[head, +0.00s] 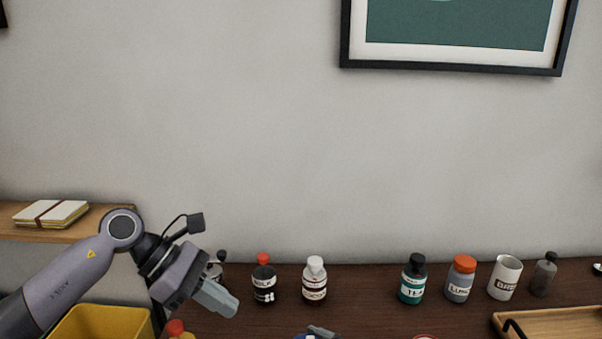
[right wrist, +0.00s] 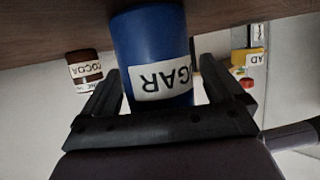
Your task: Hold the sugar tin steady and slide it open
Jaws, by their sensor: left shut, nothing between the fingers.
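The sugar tin (right wrist: 152,48) is a blue cylinder with a white label reading "GAR" upside down in the right wrist view. It fills most of the space between the fingers of my right gripper (right wrist: 160,75). I cannot tell whether the fingers press on its sides. In the head view only a bit of blue (head: 304,337) shows at the bottom edge, under a small grey part. The tin's lid cannot be made out. My left gripper (head: 226,302) is shut and empty, above the counter at the left, apart from the blue thing.
A dark bottle with a red cap (head: 264,282) and a white-capped cocoa bottle (head: 314,283) stand at the back. A tea bottle (head: 412,282), an orange-capped jar (head: 460,281) and a mug (head: 504,279) stand farther right. A yellow bin (head: 100,322) and a wooden tray (head: 550,322) flank the counter.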

